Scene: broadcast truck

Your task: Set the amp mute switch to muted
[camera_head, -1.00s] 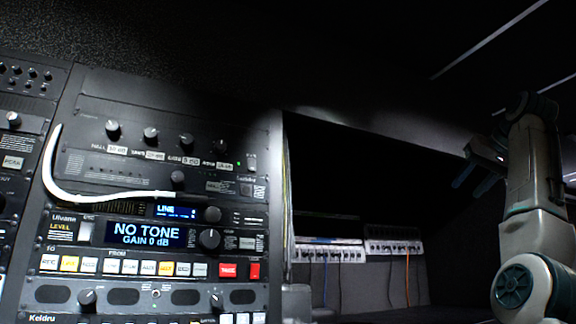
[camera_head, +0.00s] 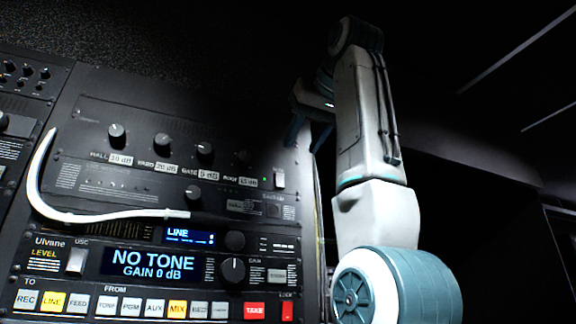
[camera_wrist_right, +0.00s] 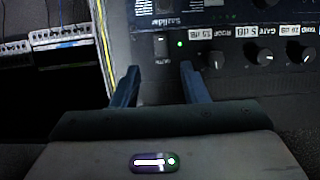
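My right gripper (camera_head: 308,142) is open and empty, above and right of the switch in the head view. Its two dark blue fingers also show apart in the right wrist view (camera_wrist_right: 160,78). My left gripper is out of view.
Several knobs (camera_head: 204,149) line the amp panel left of the switch. A white curved cable (camera_head: 100,216) hangs across the rack front. Below are a "NO TONE" display (camera_head: 155,264) and a button row. Right of the rack is a dark opening with patch panels (camera_wrist_right: 62,50).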

